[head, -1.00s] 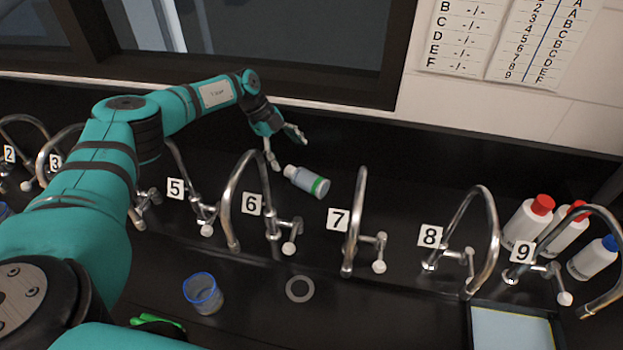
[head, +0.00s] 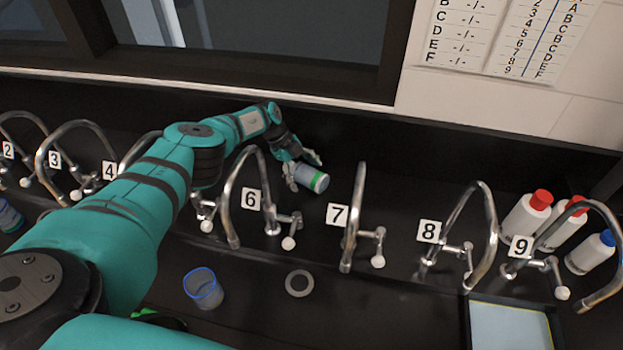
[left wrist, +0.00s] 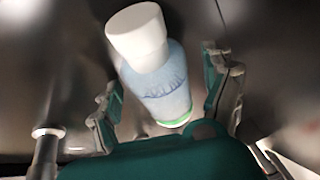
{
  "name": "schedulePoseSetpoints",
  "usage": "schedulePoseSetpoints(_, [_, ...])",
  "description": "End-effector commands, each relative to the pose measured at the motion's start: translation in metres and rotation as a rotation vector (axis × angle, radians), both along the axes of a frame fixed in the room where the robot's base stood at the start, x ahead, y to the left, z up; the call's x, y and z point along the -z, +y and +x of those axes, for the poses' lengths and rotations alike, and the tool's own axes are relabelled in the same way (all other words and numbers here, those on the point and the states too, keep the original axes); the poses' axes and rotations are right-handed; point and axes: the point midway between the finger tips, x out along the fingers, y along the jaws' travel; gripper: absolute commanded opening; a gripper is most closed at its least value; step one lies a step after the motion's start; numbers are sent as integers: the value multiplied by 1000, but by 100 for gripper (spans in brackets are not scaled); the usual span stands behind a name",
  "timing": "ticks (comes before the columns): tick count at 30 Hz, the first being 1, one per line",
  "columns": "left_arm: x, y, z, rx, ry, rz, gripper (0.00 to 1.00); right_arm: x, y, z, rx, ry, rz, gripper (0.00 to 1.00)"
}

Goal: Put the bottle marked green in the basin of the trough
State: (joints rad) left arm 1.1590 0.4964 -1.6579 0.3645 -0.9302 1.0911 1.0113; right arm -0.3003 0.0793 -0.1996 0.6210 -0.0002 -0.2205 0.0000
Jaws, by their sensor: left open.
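The bottle with the green band (head: 312,180) has a white cap and a pale blue body. It lies tilted on the dark ledge behind the taps, between taps 6 and 7. My left gripper (head: 301,168) is open, with its fingers on either side of the bottle. In the left wrist view the bottle (left wrist: 158,80) lies between the spread fingers, its white cap towards the top; contact cannot be told. The dark trough (head: 375,312) runs along the front below the taps, with a grey drain ring (head: 299,283) in its basin. My right gripper is out of view.
Numbered curved taps, such as tap 6 (head: 232,200) and tap 7 (head: 356,220), stand between ledge and trough. A blue-rimmed cup (head: 203,289) stands left of the drain ring. Bottles with red and blue caps stand at right. A pale-floored tray (head: 510,327) is at front right.

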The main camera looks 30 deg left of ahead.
Motion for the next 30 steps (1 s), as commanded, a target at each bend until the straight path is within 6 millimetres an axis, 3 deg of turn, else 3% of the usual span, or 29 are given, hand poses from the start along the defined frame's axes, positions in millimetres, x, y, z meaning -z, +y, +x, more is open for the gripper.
schedulePoseSetpoints(3, [-1,1,0,0,0,0,82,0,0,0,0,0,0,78])
schedulePoseSetpoints(19, [-1,0,0,0,0,0,12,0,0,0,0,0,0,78])
schedulePoseSetpoints(30, [-11,1,1,0,-2,0,12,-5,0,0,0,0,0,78])
